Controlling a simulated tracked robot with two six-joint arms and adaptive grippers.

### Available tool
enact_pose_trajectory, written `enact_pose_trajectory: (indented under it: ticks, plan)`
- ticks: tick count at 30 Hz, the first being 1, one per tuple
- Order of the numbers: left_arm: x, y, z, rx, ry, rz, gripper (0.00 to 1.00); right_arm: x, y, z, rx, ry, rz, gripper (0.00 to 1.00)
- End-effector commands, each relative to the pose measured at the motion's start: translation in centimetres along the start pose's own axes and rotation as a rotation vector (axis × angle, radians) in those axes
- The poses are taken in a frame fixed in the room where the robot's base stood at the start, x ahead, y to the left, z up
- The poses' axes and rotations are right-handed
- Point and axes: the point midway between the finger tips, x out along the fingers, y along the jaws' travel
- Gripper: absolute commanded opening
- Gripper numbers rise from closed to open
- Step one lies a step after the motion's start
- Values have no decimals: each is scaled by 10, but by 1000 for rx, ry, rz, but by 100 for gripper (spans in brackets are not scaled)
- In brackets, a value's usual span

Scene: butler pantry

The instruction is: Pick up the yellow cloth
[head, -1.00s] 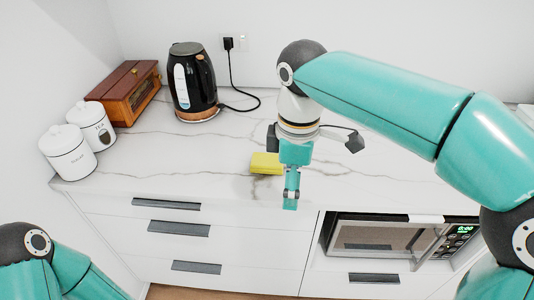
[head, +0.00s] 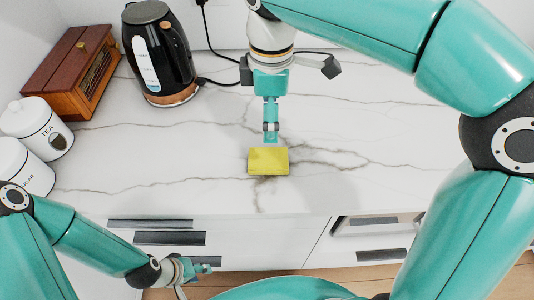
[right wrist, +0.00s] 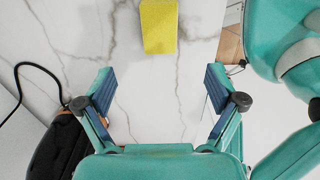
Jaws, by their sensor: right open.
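The yellow cloth (head: 268,162) is a small, flat-topped block lying on the white marble counter (head: 350,190) near its front edge. It also shows at the top of the right wrist view (right wrist: 159,26). My right gripper (head: 270,137) points down just behind the cloth in the head view. In the right wrist view my right gripper (right wrist: 160,80) is open and empty, with the cloth ahead of its fingers and apart from them. My left gripper (head: 203,267) is low in front of the drawers, away from the cloth; its finger opening is unclear.
A black kettle (head: 158,55) stands at the back left with its cord on the counter. A wooden bread box (head: 72,70) and two white canisters, one marked TEA (head: 42,122), stand at the left. The counter right of the cloth is clear.

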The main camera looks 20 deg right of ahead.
Motion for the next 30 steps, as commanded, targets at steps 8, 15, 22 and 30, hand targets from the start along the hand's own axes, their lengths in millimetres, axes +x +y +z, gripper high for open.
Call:
enact_pose_trajectory:
  ticks: [8,15,22,30]
  plan:
    - [8,-3,0,0,0,0,40,62,0,2,4,-3,-4,94]
    - [9,-3,0,0,0,0,40,90,0,2,6,-1,-1,94]
    - [8,-3,0,0,1,0,40,106,1,0,5,-3,-4,94]
    - [7,-2,0,0,1,0,40,141,2,-2,6,-2,-2,94]
